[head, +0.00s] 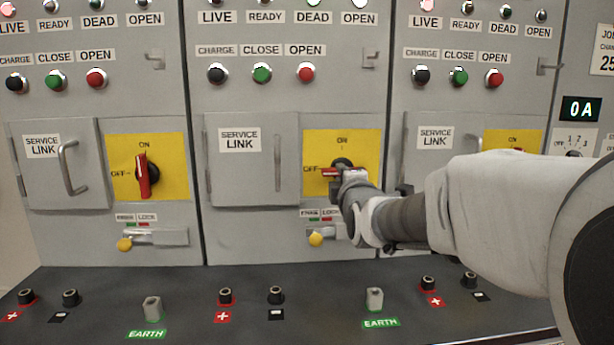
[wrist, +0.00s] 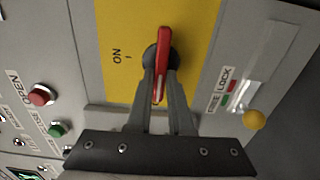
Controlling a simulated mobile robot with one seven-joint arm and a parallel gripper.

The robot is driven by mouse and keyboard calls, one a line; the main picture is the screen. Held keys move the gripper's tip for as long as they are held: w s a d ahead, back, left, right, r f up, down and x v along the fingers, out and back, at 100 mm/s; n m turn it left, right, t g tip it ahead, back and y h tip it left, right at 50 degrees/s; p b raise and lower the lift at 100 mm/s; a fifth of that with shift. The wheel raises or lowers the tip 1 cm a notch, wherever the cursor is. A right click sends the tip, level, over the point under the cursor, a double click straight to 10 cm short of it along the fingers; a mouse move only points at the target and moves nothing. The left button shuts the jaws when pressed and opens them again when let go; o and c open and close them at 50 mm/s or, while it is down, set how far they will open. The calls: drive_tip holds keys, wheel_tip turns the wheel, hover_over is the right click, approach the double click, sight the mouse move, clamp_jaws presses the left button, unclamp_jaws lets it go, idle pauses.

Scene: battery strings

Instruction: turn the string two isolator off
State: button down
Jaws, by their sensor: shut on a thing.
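The middle panel's isolator has a red handle (head: 330,172) on a black hub, over a yellow plate (head: 363,143) marked ON at the top and OFF at the left. The handle lies level, with its end at the OFF mark. My gripper (head: 341,180) reaches in from the right and covers part of it. In the wrist view, which is turned on its side, my gripper (wrist: 160,98) is shut with a finger on each side of the red handle (wrist: 163,45). The OFF mark is hidden there.
The left panel's isolator handle (head: 143,176) stands upright towards ON. The right panel's isolator is mostly hidden behind my arm. Below the middle isolator is a yellow lock knob (head: 316,239). A closed service link door (head: 253,170) with a bar handle stands left of it.

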drive_tip(key=c, duration=0.8)
unclamp_jaws()
drive_tip(key=shift+s+p, duration=1.1)
drive_tip(key=shift+s, duration=7.6)
